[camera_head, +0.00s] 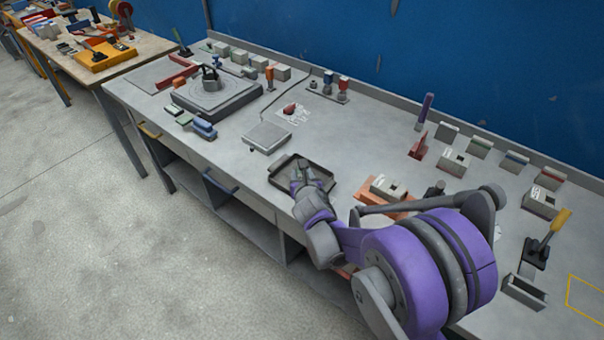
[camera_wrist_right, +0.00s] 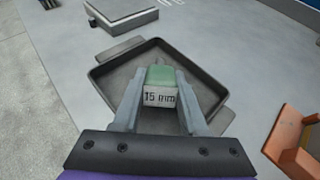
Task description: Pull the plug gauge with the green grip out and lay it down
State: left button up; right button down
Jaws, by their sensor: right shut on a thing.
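My right gripper (camera_head: 297,170) is over the dark shallow tray (camera_head: 325,176) on the bench. In the right wrist view my right gripper (camera_wrist_right: 158,108) is shut on the plug gauge (camera_wrist_right: 160,78), which has a green grip and a pale face marked "15 mm". The tray (camera_wrist_right: 205,88) lies below and around the gauge in that view. The lower part of the gauge is hidden, so I cannot tell whether it touches the tray floor. My left gripper is not in view.
A grey block with a square hole (camera_head: 388,187) sits on an orange base right of the tray. A flat grey plate (camera_head: 267,137) lies behind the tray. A yellow-handled lever clamp (camera_head: 545,240) stands at the right. Bare bench lies behind the tray, towards the blue wall.

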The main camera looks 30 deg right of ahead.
jog(key=shift+c, duration=1.8)
grip_release()
jog(key=v, duration=1.1)
